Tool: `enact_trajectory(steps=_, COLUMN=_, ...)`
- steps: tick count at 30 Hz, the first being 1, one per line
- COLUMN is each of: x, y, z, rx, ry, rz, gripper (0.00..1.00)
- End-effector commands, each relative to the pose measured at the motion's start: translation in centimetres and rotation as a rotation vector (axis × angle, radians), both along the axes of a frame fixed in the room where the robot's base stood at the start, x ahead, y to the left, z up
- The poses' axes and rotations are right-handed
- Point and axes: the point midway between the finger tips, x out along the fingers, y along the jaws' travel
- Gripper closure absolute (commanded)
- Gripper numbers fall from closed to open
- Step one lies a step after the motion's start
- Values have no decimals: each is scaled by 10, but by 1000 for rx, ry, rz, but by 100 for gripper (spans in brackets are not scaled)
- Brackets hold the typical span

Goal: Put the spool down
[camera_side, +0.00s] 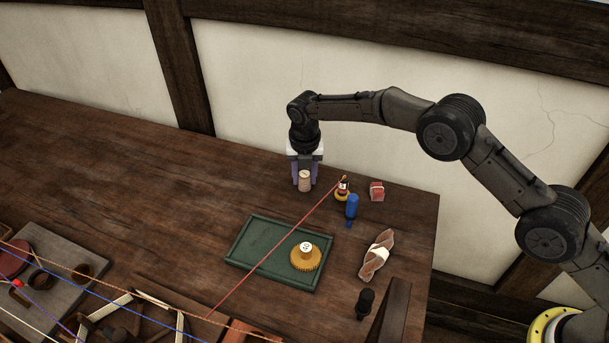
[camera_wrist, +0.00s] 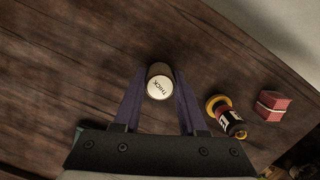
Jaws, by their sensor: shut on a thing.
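My gripper (camera_side: 304,182) points down near the back of the wooden table (camera_side: 140,160), with its purple fingers shut on a pale wooden spool (camera_side: 305,180). In the wrist view the spool (camera_wrist: 160,82) sits between the fingertips, and its white top label reads "THICK". The spool looks upright. I cannot tell whether its base touches the table.
Right of the gripper are a yellow-based bobbin (camera_side: 342,190), a red block (camera_side: 377,190) and a blue tool (camera_side: 351,207). A red cord stretches from the bobbin toward the front. A green tray (camera_side: 262,250) holds a yellow gear-like piece (camera_side: 306,257). Table left of the gripper is clear.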

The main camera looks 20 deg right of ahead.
Motion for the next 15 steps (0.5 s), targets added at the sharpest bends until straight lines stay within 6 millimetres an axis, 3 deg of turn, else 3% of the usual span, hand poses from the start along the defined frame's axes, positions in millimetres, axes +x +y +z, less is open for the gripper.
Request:
enact_trajectory(steps=2, x=0, y=0, z=-2, rx=0, ry=0, rz=0, gripper=100)
enact_trajectory(steps=3, x=0, y=0, z=-3, rx=0, ry=0, rz=0, gripper=56)
enact_trajectory(steps=7, x=0, y=0, z=-2, rx=0, ry=0, rz=0, gripper=32)
enact_trajectory(steps=15, x=0, y=0, z=-2, rx=0, ry=0, rz=0, gripper=29)
